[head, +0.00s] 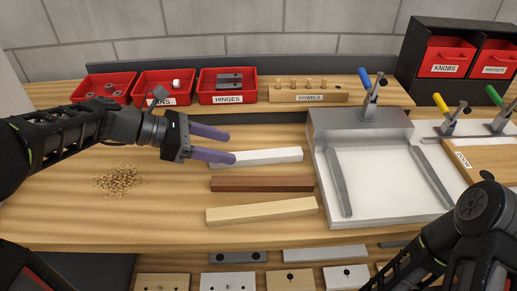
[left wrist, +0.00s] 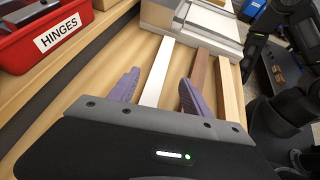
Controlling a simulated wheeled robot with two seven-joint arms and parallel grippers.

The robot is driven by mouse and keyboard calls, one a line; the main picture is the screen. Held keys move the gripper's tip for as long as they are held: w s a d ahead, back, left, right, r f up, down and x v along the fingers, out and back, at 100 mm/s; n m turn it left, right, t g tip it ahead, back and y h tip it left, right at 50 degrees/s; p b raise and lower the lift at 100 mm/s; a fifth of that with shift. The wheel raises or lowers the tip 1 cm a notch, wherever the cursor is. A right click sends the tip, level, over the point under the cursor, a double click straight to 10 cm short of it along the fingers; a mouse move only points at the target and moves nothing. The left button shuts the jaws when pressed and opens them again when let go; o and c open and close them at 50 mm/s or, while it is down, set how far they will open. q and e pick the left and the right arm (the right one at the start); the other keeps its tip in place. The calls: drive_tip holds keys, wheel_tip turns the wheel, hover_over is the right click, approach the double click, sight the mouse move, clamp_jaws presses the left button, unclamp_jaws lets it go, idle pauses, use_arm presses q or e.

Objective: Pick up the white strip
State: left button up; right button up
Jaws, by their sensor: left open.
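The white strip (head: 268,156) lies on the wooden table, the farthest back of three strips. In the left wrist view the white strip (left wrist: 157,75) runs lengthwise between the two purple fingers. My left gripper (head: 222,146) is open, with its fingertips at the left end of the white strip; in the left wrist view the gripper (left wrist: 158,90) straddles the strip with nothing held. I cannot tell its exact height over the table. The strip's left end is partly hidden by the near finger. My right arm shows at the lower right; its gripper is out of view.
A brown strip (head: 262,184) and a pale strip (head: 262,210) lie in front. A metal fixture (head: 322,170) with a blue-handled clamp (head: 371,90) stands to the right. Red bins, including the hinges bin (head: 228,99), and a dowel block (head: 308,99) are behind. Wood shavings (head: 118,180) lie left.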

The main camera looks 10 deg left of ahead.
sight(254, 155)
use_arm(q)
drive_tip(key=shift+x, duration=1.3)
drive_tip(key=shift+d, duration=0.1)
drive_tip(key=x, duration=0.5)
drive_tip(key=shift+f+b, duration=0.15)
drive_tip(key=shift+b, duration=0.25)
drive_tip(key=shift+c, duration=0.3)
clamp_jaws()
